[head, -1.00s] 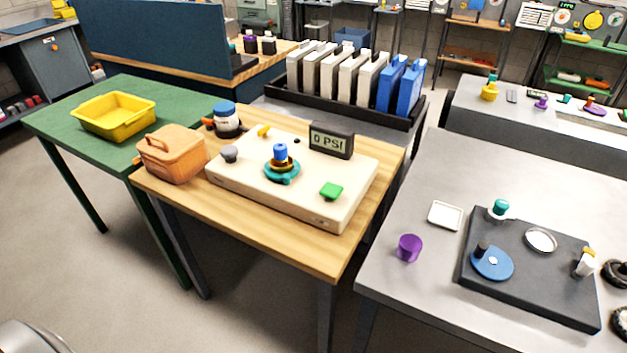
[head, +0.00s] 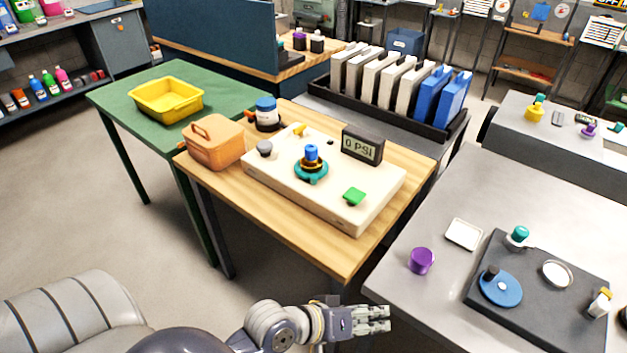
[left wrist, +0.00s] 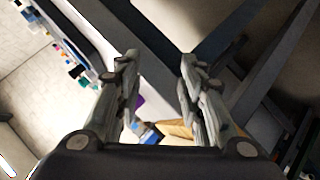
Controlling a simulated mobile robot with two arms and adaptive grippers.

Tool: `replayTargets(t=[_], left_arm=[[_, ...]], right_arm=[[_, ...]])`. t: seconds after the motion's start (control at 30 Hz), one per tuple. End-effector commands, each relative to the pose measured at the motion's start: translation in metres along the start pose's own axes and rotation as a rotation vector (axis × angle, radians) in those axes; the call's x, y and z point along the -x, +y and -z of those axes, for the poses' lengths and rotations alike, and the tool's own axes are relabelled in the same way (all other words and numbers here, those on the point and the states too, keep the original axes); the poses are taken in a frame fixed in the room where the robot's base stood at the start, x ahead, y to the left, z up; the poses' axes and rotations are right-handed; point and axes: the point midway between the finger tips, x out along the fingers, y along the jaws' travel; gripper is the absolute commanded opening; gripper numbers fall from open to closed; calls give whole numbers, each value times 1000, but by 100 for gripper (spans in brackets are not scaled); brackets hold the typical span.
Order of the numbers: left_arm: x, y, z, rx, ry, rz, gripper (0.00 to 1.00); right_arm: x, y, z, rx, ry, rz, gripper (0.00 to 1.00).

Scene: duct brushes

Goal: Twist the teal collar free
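The teal collar (head: 311,174) sits around the base of a blue-topped fitting (head: 310,153) on the cream panel (head: 262,182), with a dark and brass part between them. The panel rests on the wooden table (head: 330,258). My left gripper (head: 388,318) is low in the head view, in front of the table, well apart from the collar. In the left wrist view its two fingers (left wrist: 158,68) stand apart with nothing between them. My right gripper is in neither view.
On the panel are a gauge (head: 361,146) reading 0 PSI, a green button (head: 354,196) and a grey knob (head: 264,149). An orange case (head: 213,143) and a blue-lidded jar (head: 266,113) stand left of it. A grey table (head: 420,225) is at right.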

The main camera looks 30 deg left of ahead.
Motion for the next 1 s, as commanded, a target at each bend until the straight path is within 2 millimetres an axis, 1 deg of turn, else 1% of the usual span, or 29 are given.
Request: replayTargets(t=[0.03,0.1,0.2,0.27,0.37,0.47,0.5,0.57,0.6,0.67,0.7,0.77,0.8,0.9,1.0], left_arm=[[2,19,15,75,43,-70,36],[0,33,29,174,88,-143,36],[-1,49,50,320,149,-245,36],[-1,57,64,418,188,-310,36],[2,66,93,618,260,-432,36],[9,65,131,880,349,-585,36],[13,60,148,1002,390,-653,36],[20,47,173,1198,457,-759,36],[25,34,188,1328,503,-828,36],[31,11,206,1515,573,-925,36],[35,-6,215,1631,620,-985,36],[40,-31,224,1784,689,-1065,36],[43,-48,227,1874,733,-1113,36],[47,-82,229,2046,830,-1206,36],[49,-104,228,2147,898,-1262,36]], right_arm=[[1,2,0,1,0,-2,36],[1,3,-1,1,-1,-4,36],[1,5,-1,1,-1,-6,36],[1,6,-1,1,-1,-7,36],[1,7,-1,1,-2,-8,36],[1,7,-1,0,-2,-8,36],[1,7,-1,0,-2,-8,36],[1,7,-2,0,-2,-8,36],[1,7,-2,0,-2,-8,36],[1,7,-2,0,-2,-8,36],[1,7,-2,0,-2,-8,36],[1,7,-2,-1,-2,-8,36],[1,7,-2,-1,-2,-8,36],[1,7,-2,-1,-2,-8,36],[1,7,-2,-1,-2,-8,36]])
